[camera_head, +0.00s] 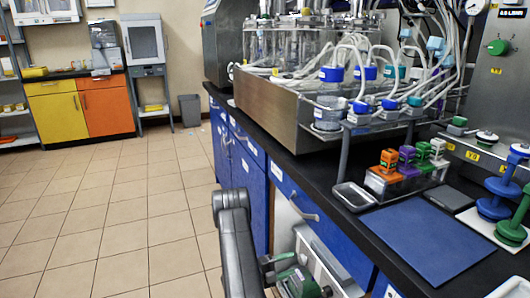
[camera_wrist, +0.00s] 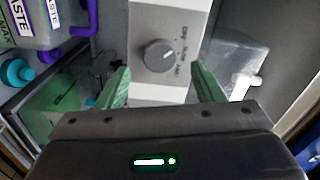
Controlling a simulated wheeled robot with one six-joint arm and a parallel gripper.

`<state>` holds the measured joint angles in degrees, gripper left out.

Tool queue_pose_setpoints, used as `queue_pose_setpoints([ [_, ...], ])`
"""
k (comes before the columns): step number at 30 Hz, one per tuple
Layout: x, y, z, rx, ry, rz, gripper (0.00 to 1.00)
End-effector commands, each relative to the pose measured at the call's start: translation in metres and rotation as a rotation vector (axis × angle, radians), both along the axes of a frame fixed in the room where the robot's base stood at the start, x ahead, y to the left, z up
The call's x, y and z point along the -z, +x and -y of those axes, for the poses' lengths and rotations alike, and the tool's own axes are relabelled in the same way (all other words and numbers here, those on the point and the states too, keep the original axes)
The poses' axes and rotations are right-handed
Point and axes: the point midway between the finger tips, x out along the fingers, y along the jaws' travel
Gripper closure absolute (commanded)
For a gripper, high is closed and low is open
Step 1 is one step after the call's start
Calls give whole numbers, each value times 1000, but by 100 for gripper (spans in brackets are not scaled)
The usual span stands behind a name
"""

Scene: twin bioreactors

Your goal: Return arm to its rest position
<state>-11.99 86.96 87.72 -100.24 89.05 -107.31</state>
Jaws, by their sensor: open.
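My gripper (camera_wrist: 160,72) shows in the wrist view with its two green fingers spread apart and nothing held between them. Beyond the fingers is a pale grey box with a round dial (camera_wrist: 159,55); whether a finger touches it I cannot tell. In the head view my dark grey arm rises at the bottom centre, in front of the blue bench cabinets (camera_head: 252,175). Green and grey parts, apparently my gripper (camera_head: 283,272), show low beside an open bay under the bench. The fingertips are not clear there.
In the wrist view, containers labelled WASTE (camera_wrist: 38,18) stand at left and a translucent container (camera_wrist: 235,68) at right, close to the fingers. In the head view the black benchtop (camera_head: 300,175) overhangs the bay and carries bioreactor equipment. The tiled floor (camera_head: 130,225) at left is clear.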

Motion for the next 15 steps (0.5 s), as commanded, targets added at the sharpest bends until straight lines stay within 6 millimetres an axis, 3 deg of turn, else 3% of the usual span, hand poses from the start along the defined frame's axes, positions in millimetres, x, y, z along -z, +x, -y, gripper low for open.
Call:
queue_pose_setpoints([
  [6, 1, 11, 27, 2, 1, 0, 39],
  [15, 0, 16, 38, -1, 0, 0, 39],
])
